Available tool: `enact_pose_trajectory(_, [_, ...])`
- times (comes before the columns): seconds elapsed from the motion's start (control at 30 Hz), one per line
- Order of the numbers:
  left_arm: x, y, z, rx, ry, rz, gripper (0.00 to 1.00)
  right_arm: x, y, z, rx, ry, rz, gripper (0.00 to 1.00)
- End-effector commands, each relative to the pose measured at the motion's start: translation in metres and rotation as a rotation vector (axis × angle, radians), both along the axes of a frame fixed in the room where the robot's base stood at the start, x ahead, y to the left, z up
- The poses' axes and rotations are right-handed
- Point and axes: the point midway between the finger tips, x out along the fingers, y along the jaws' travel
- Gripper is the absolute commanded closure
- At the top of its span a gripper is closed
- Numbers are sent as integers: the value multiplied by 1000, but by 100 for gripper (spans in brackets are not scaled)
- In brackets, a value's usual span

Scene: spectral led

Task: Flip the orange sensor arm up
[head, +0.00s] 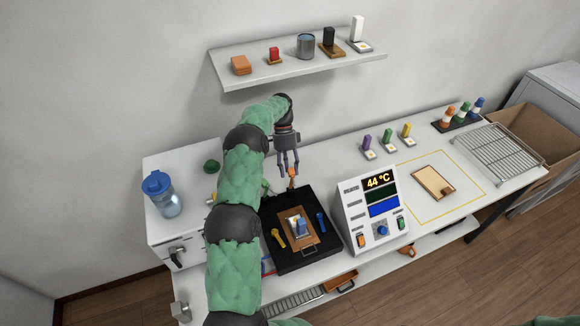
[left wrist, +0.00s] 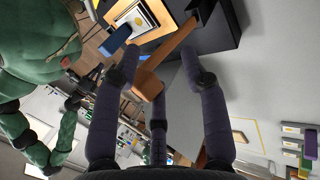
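The orange sensor arm (head: 292,178) sticks out at the far edge of a black box (head: 268,222). In the left wrist view the arm (left wrist: 165,60) is an orange bar running from the black box to a rounded end among my fingers. My left gripper (head: 288,168) hangs over the box's far edge with its fingers pointing down at the arm. In the left wrist view the left gripper's (left wrist: 155,75) fingers are spread on either side of the bar. Whether any finger touches it cannot be told.
The box carries a brown plate (head: 291,246) with a blue part, a yellow tool (head: 278,238) and a blue tool (head: 320,222). A display unit (head: 368,215) reading 44 °C stands close to its right. A blue-capped bottle (head: 165,195) stands left. A shelf (head: 290,68) hangs above.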

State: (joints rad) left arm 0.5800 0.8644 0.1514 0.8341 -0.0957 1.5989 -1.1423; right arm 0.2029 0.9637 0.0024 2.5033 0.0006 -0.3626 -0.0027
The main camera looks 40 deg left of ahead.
Motion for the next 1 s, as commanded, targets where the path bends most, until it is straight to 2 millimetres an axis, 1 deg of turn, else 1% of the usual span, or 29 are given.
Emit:
enact_pose_trajectory(0.37, [4,1,8,-1,-6,0,53,0,0,0,0,0,0,100])
enact_pose_trajectory(0.47, [8,6,17,-1,-6,1,53,0,0,0,0,0,0,100])
enact_pose_trajectory(0.7, [18,23,48,0,-7,2,53,0,0,0,0,0,0,100])
enact_pose_trajectory(1.0, [23,32,65,-1,-5,2,53,0,0,0,0,0,0,100])
